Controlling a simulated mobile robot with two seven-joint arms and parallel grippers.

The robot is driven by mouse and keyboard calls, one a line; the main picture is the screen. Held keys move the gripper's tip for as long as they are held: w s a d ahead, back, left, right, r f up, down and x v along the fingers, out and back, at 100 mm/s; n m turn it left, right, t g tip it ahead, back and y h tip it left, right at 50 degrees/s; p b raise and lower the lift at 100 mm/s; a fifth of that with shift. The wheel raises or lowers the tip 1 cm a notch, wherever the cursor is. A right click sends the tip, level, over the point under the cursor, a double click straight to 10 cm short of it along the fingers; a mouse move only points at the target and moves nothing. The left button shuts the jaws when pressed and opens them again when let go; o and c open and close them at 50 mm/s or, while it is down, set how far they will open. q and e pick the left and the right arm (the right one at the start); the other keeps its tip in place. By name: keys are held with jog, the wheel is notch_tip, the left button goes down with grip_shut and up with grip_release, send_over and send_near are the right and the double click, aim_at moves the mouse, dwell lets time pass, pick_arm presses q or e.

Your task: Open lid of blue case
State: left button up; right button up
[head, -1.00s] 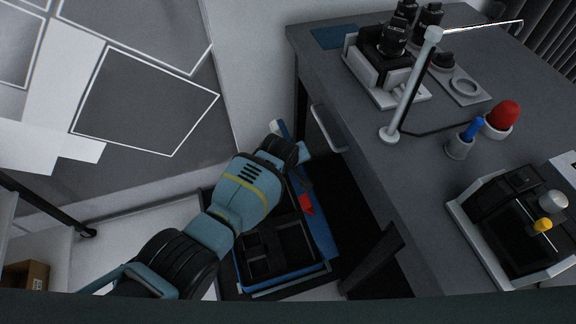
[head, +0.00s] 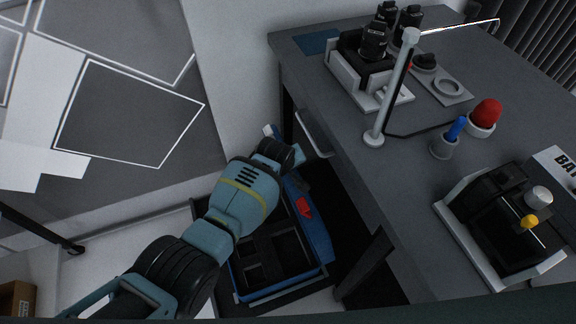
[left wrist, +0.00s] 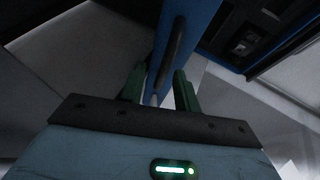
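The blue case (head: 322,245) stands low beside the table, its black compartmented inside visible from above. A red patch shows on its right part. My left gripper (head: 285,152) is at the far end of the case, and my arm hides part of it. A blue and white edge shows just beyond the gripper. In the left wrist view, the green fingers (left wrist: 158,92) are apart. A blue panel with a dark slot, seemingly the lid (left wrist: 182,40), runs down between them, with gaps visible at its sides. My right gripper is not in view.
A grey table (head: 340,175) is to the right, its edge close to the case. It bears a lamp-like stand (head: 390,95), a red-topped item (head: 487,113), a blue item in a holder (head: 455,130) and a black device (head: 490,225). A wall is behind.

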pick_arm(q)
jog(key=shift+f, duration=0.1)
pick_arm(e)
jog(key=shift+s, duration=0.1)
